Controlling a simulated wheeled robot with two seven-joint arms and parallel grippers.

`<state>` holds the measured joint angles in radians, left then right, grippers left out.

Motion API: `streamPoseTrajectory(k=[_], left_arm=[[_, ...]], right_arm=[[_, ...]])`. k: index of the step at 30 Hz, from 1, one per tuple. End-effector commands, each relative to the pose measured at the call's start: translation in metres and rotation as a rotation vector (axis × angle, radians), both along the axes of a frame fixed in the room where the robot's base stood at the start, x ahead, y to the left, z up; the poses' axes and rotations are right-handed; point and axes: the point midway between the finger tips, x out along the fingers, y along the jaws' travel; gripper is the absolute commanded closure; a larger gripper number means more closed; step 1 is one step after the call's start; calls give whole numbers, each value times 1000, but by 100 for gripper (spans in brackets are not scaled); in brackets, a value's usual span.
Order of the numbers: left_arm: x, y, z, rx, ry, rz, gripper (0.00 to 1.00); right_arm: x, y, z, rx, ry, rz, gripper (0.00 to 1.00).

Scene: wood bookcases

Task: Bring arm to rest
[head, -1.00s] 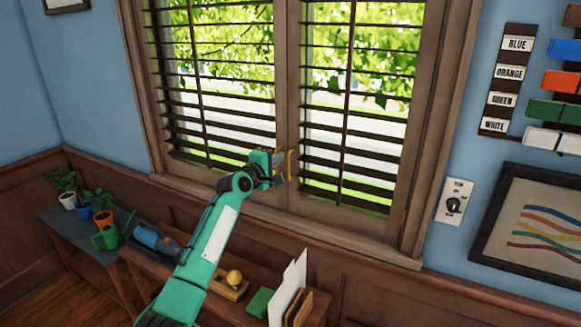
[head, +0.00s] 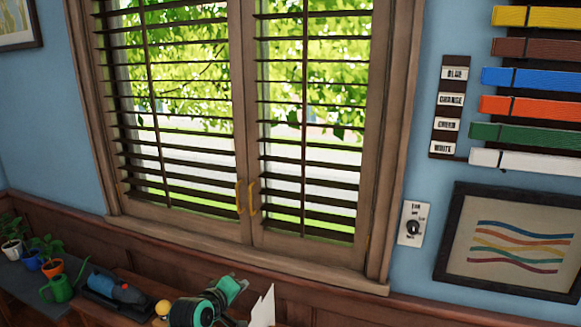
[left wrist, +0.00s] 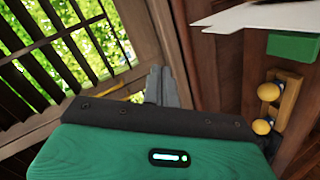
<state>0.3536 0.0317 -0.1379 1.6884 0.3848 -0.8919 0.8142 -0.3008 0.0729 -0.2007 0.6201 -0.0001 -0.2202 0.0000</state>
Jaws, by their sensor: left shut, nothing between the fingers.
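My left arm shows at the bottom of the head view. Its green wrist and left gripper (head: 238,284) are low in front of the wood wall below the window, apart from the shutters. In the left wrist view the grey fingers (left wrist: 160,86) are together with nothing between them. The shuttered window (head: 250,120) has both panels shut, with two yellow handles (head: 246,198) at the middle. My right gripper is not in view.
A low shelf under the window holds potted plants (head: 45,245), a green watering can (head: 60,288), a blue tool (head: 118,292) and a white upright sheet (head: 263,308). In the left wrist view a board with yellow knobs (left wrist: 266,108) and a green block (left wrist: 294,46) are close by.

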Motion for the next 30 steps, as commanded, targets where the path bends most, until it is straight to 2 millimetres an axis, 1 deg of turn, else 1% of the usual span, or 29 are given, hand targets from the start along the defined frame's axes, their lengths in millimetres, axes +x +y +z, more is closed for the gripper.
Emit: streamPoseTrajectory(k=[1, 2, 3, 5, 6, 8, 9, 11, 12, 13, 14, 15, 17, 18, 21, 24, 30], left_arm=[[-23, 4, -21, 60, 27, -17, 100], [-36, 7, -31, 98, 42, -29, 100], [-54, 10, -45, 150, 62, -47, 100], [-81, 15, -63, 225, 93, -75, 100], [-100, 18, -75, 273, 115, -95, 100], [-128, 24, -89, 347, 145, -127, 100], [-148, 28, -99, 393, 167, -150, 100], [-177, 33, -111, 463, 200, -186, 100], [-197, 37, -118, 508, 223, -211, 100], [-212, 40, -123, 541, 240, -231, 100], [-227, 43, -127, 574, 258, -250, 100], [-247, 47, -132, 615, 281, -279, 100], [-277, 54, -137, 675, 316, -322, 100], [-296, 58, -140, 713, 338, -350, 100], [-334, 66, -143, 788, 384, -411, 100], [-364, 72, -143, 840, 421, -460, 100], [-410, 83, -139, 918, 478, -542, 100]], right_arm=[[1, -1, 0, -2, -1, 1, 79], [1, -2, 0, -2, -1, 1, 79], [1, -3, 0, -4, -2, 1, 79], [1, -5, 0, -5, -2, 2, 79], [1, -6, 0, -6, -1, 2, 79], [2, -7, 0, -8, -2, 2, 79], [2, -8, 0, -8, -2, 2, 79], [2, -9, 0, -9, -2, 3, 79], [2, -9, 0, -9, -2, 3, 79], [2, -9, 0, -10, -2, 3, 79], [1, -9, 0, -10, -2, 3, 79], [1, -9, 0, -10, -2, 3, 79], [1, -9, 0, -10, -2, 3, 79], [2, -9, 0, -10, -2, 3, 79], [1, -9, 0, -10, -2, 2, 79], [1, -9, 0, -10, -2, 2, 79], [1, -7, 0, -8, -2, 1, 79]])
